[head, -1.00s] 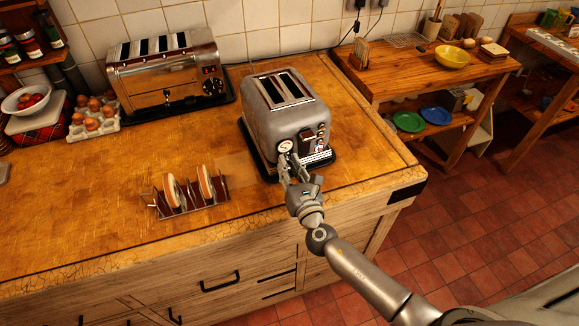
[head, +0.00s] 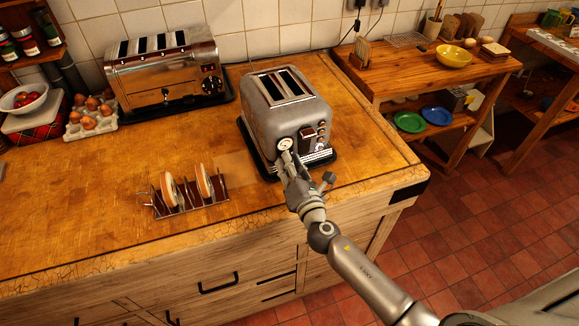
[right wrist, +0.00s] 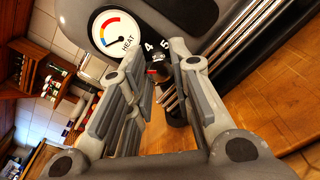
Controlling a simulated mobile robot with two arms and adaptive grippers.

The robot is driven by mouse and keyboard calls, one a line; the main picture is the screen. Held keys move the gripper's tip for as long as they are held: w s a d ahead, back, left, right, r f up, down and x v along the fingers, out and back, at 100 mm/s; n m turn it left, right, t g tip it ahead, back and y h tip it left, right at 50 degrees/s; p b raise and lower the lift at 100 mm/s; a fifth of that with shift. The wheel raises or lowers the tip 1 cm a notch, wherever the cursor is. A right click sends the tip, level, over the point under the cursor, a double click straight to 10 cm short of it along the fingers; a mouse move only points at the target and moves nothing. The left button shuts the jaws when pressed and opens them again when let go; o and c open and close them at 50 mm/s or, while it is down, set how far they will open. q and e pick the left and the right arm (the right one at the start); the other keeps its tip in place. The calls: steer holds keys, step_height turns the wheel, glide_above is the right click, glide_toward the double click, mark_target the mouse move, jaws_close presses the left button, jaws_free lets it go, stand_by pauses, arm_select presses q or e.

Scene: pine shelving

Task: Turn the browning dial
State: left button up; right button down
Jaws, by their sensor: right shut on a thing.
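The grey two-slot toaster (head: 272,125) stands on a dark base near the right end of the wooden worktop. My right gripper (head: 289,162) is at the lower left of its front panel. In the right wrist view, the gripper (right wrist: 160,80) is shut on the small dark browning dial (right wrist: 158,71), with a red mark showing on it and the numbers 4 and 5 beside it. A white round HEAT gauge (right wrist: 115,33) sits just left of the dial. In the head view the fingers hide the dial. My left gripper is not in view.
A wide chrome toaster (head: 165,75) stands at the back left. A toast rack (head: 190,197) with two slices is left of my arm, near the front edge. Eggs in a carton (head: 93,120) are far left. The worktop between is clear.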

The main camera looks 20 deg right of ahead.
steer(key=shift+f+m, duration=0.1)
steer(key=shift+m, duration=1.1)
steer(key=c, duration=1.3)
jaws_free()
steer(key=shift+o, duration=0.2)
steer(key=s, duration=1.2)
steer(key=shift+d+r, duration=0.25)
steer(key=shift+r, duration=0.1)
steer(key=shift+m, duration=0.3)
